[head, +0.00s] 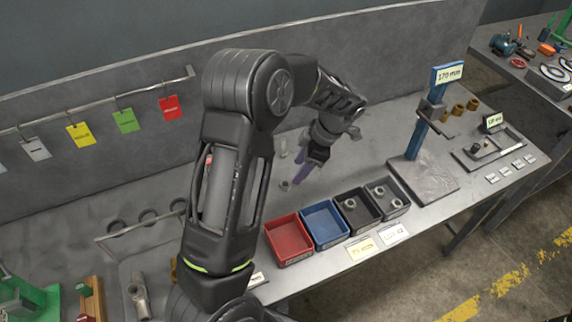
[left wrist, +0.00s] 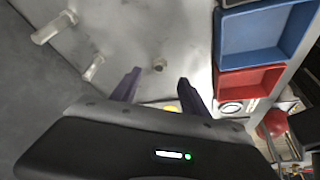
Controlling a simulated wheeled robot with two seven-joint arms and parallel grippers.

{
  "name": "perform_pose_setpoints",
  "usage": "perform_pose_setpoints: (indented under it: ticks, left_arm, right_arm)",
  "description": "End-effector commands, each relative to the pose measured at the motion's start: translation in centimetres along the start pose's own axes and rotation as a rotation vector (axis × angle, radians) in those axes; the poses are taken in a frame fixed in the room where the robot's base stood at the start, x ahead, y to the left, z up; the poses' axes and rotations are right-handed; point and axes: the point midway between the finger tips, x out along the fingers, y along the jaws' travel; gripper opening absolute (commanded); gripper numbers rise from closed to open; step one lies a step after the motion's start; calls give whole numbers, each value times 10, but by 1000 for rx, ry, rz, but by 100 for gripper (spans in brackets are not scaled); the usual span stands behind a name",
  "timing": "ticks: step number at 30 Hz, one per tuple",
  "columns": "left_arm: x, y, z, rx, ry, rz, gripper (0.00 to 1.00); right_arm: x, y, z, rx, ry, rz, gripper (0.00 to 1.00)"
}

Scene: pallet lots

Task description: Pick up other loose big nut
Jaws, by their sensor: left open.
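A loose big nut (head: 284,186) lies on the grey bench top behind the red bin. It also shows in the left wrist view (left wrist: 159,64), a little beyond the gap between my fingertips. My left gripper (head: 301,173) is open and empty, with its purple fingers pointing down toward the bench near the nut. In the left wrist view the two fingers of the gripper (left wrist: 158,78) stand apart on either side of the nut's line. Other nuts (head: 350,203) lie in the dark bins. My right gripper is not in view.
A red bin (head: 270,243), a blue bin (head: 316,206) and two dark bins (head: 369,222) line the bench front. Two pale bolt-like parts (left wrist: 93,68) (left wrist: 52,28) are near the nut. A blue post gauge (head: 418,139) stands right. Coloured tags hang on a rail behind.

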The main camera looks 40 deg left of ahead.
Motion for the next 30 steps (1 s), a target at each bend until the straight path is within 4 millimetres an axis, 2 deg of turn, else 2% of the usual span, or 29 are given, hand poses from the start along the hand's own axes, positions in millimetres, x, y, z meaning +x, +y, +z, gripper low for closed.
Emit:
perform_pose_setpoints:
  ticks: [11,19,30]
  left_arm:
    - [0,0,0,1,-1,0,53]
    - [25,-1,1,1,0,-2,53]
    - [28,0,0,1,0,-1,53]
  right_arm:
    - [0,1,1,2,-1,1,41]
    - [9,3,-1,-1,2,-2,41]
    - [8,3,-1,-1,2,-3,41]
